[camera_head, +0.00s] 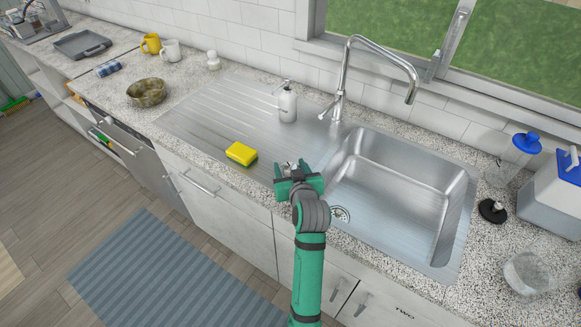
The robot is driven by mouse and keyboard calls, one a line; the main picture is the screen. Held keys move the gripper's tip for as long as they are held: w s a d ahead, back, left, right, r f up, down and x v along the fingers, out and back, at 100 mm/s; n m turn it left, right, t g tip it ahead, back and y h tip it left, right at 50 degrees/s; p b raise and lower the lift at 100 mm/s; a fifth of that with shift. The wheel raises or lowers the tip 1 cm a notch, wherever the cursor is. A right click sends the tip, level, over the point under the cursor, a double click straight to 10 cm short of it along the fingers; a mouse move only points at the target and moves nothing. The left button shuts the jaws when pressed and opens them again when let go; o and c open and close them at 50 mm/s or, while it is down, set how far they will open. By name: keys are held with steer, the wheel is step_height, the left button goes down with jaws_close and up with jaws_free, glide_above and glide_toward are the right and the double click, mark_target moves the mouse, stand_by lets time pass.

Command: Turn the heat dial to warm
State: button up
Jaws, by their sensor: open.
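No heat dial can be made out in the head view. My gripper (291,167) is open, over the front edge of the steel sink unit, between the ribbed drainboard (203,125) and the basin (400,200). I cannot make out anything between its fingers. A yellow sponge with a dark green underside (241,153) lies on the drainboard, left of my gripper and apart from it.
A soap bottle (287,102) and the tall faucet (345,75) stand behind my gripper. At right are a small black round object (492,210), a clear bowl (527,272) and a blue-and-white container (552,195). A brown bowl (147,92) and mugs stand at left.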

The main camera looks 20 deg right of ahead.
steer(key=c, duration=1.1)
steer(key=shift+o, duration=0.2)
steer(key=m+g+h, duration=0.1)
steer(key=m+h, duration=0.2)
steer(key=shift+a+h, duration=0.15)
steer(key=shift+h, duration=0.25)
steer(key=m+g+h, duration=0.2)
steer(key=m+h, duration=0.1)
steer(key=shift+w+r+m, duration=0.1)
steer(key=shift+m, duration=0.3)
steer(key=shift+m+g+h, duration=1.9)
steer(key=shift+m+g, duration=0.6)
steer(key=o, duration=1.1)
steer(key=shift+c, duration=0.2)
